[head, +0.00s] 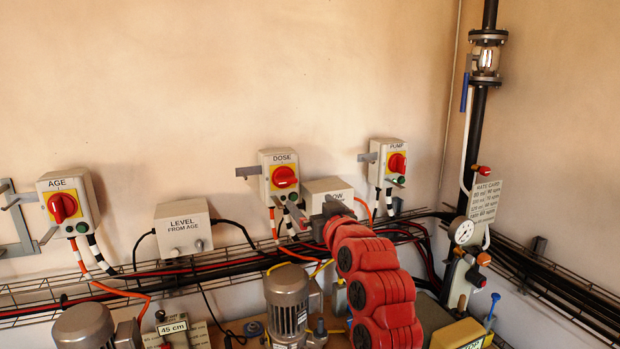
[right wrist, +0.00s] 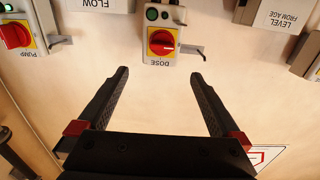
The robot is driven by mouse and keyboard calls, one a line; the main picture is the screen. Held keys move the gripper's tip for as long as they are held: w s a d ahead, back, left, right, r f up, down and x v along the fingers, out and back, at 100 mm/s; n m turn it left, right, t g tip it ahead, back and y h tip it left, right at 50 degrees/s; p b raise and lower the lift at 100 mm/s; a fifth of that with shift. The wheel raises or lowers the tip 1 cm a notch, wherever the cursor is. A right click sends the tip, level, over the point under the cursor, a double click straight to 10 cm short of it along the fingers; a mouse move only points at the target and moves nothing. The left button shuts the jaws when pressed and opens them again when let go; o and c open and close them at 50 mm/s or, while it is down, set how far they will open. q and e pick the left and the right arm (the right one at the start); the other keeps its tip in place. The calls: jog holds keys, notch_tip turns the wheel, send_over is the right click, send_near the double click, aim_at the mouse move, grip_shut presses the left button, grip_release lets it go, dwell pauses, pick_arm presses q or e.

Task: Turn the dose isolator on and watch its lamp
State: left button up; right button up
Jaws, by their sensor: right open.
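The DOSE isolator (head: 267,185) is a pale wall box with a red rotary knob (head: 284,176) on a yellow plate. A small green lamp (head: 293,197) sits below the knob; I cannot tell whether it is lit. In the right wrist view, the box appears upside down, with its red knob (right wrist: 162,42) and green lamp (right wrist: 151,14). The knob's pale mark lies sideways there. My right gripper (right wrist: 160,73) is open and empty, its fingers spread below the knob in that view and apart from it. In the head view this gripper (head: 338,207) is partly hidden by my red arm.
The AGE isolator (head: 88,205) is left and the PUMP isolator (head: 377,157) right, with LEVEL (head: 183,240) and FLOW (head: 320,188) boxes between. Side levers stick out near the isolators. Cables and a wire tray (head: 30,300) run below; a motor (head: 286,300) stands in front.

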aim_at(288, 181)
jog(key=p+x, duration=0.6)
jog(key=x, duration=0.8)
jog(key=shift+a+p, duration=0.25)
jog(key=shift+p, duration=0.05)
jog(key=shift+w+a+r+p, duration=0.2)
jog(key=shift+w+a+p, duration=0.1)
jog(key=shift+w+p, duration=0.25)
jog(key=shift+w+a+f+p, duration=0.15)
jog(key=shift+w+p, duration=0.2)
jog(key=shift+w, duration=0.45)
jog(key=shift+f, duration=0.1)
jog(key=c, duration=1.4)
